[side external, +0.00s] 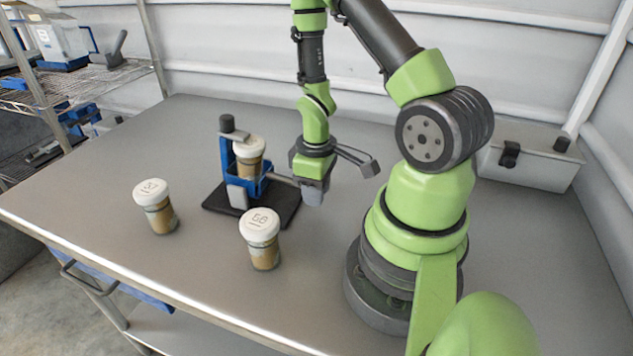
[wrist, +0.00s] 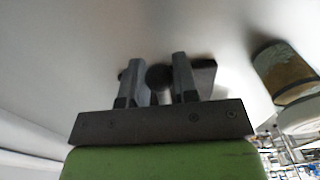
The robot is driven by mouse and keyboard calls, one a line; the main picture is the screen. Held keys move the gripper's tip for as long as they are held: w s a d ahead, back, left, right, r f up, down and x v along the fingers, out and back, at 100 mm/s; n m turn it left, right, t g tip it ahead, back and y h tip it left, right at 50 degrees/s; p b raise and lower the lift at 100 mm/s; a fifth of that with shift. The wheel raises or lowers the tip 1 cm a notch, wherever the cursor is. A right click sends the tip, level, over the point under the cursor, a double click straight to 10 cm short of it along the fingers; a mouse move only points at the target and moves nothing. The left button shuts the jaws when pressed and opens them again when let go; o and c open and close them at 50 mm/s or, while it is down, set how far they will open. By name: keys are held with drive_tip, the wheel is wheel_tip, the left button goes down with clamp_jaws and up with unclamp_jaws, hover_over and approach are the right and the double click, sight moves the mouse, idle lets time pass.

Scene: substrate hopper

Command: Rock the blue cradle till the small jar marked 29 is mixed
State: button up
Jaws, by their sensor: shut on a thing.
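The blue cradle (side external: 226,160) stands on a black base plate (side external: 287,207) on the table. A small jar (side external: 249,158) with a white lid and brown contents sits in it, roughly upright; its mark is not readable here. My gripper (side external: 313,192) is at the right of the cradle, pointing down, at the end of a grey handle bar (side external: 285,180). In the wrist view, my gripper (wrist: 158,72) has its two fingers shut on a dark round knob (wrist: 158,78), which looks like the handle's end.
Two similar jars stand on the table in front: one with a white marked lid (side external: 152,192) at left, one marked lid (side external: 260,225) nearer the middle. A jar (wrist: 285,75) shows at the wrist view's right. A grey box (side external: 530,155) stands at back right.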

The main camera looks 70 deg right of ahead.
sight(317, 211)
drive_tip(key=shift+f, duration=1.5)
drive_tip(key=shift+r, duration=2.55)
drive_tip(key=shift+f, duration=2.55)
